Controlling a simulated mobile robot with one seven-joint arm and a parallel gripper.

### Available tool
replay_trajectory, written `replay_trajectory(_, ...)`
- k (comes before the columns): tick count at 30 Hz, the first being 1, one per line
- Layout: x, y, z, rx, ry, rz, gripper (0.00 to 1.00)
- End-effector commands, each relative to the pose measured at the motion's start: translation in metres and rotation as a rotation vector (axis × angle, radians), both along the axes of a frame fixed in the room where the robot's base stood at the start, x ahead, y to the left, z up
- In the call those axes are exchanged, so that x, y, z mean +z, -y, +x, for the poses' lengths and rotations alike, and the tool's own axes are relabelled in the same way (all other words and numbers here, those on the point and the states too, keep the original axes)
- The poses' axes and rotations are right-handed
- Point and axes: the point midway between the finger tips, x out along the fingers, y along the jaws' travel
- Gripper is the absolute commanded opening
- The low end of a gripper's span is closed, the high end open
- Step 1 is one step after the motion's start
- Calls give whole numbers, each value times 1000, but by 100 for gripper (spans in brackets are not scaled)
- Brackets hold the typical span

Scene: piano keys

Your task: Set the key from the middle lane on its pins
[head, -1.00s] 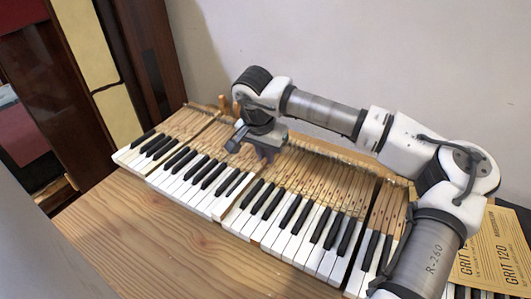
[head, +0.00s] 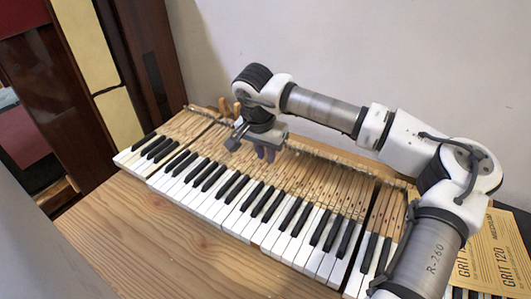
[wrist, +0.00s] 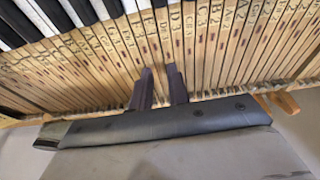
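The piano keys (head: 232,185) lie side by side, with white and black fronts and bare wooden tails. My gripper (head: 265,153) is over the far tail end of the keys, left of the middle of the head view. In the wrist view its two dark fingers (wrist: 159,72) point down at the wooden tails and stand apart. The gap between them looks wider than one key tail. A key tail (wrist: 160,55) lies in line with that gap, level with its neighbours. The pins under the keys are hidden, and I cannot tell which key came from the middle lane.
Dark gaps split off a left group (head: 150,145) and a right group (head: 375,240) of keys. Grit 120 sandpaper sheets (head: 487,245) lie at the right. Bare wooden bench (head: 150,230) is free in front. A wall stands behind.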

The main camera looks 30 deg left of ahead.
Motion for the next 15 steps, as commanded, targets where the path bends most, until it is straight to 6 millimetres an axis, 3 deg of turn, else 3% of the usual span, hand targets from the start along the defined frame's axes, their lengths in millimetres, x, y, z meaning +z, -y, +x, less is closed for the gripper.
replay_trajectory(11, 8, 0, 0, 0, 0, 0, 17)
replay_trajectory(15, 8, 0, 0, 0, 0, 0, 33)
